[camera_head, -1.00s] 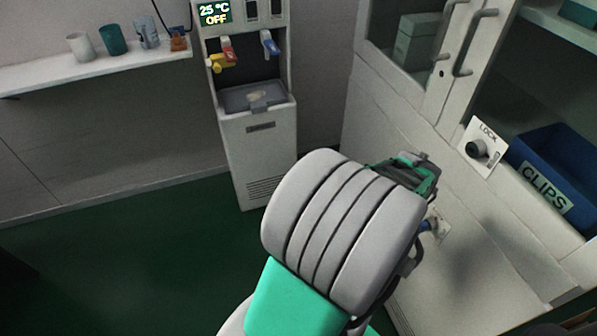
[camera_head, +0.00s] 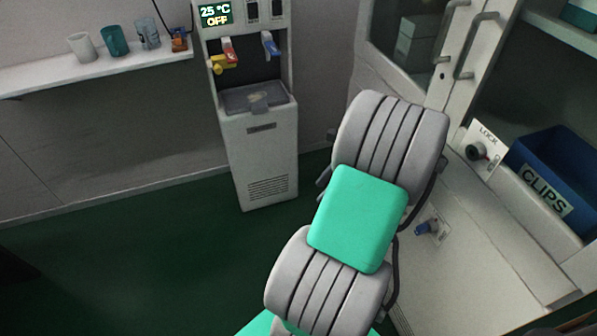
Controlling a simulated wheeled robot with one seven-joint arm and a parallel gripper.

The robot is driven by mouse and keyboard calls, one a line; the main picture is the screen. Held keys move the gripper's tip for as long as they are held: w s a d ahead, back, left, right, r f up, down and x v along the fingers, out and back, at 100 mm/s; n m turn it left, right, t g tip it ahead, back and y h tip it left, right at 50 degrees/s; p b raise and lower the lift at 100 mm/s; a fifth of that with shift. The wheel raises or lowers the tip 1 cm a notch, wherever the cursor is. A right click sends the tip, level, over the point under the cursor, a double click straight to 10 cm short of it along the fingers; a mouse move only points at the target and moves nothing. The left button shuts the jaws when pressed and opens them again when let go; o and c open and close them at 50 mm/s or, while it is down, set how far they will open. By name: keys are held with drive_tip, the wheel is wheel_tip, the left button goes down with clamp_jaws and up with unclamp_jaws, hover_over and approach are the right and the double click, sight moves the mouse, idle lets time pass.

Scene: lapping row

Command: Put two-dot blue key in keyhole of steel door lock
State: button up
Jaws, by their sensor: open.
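A small blue piece (camera_head: 426,228), which may be the blue key, sticks out from a pale labelled plate (camera_head: 445,234) low on the cabinet front. It is too small to make out any dots or whether it sits in a keyhole. A small dark round spot (camera_head: 446,75), possibly a keyhole, is on the cabinet door beside the handles. My gripper does not show; my grey and green arm covers the middle of the view and may hide it.
A white panel marked LOCK with a dark knob (camera_head: 475,151) is on the right. A blue CLIPS bin (camera_head: 552,165) sits in the open cabinet. A water dispenser (camera_head: 262,150) stands at the back. A shelf (camera_head: 100,72) holds cups. Green floor is clear at left.

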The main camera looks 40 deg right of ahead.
drive_tip(key=w+a+r+m+t+y, duration=0.1)
drive_tip(key=w+a+r+m+t, duration=0.1)
drive_tip(key=w, duration=0.4)
drive_tip(key=shift+w+a+r+t, duration=0.25)
drive_tip(key=shift+a+r+t, duration=0.15)
drive_tip(key=shift+a+r, duration=0.35)
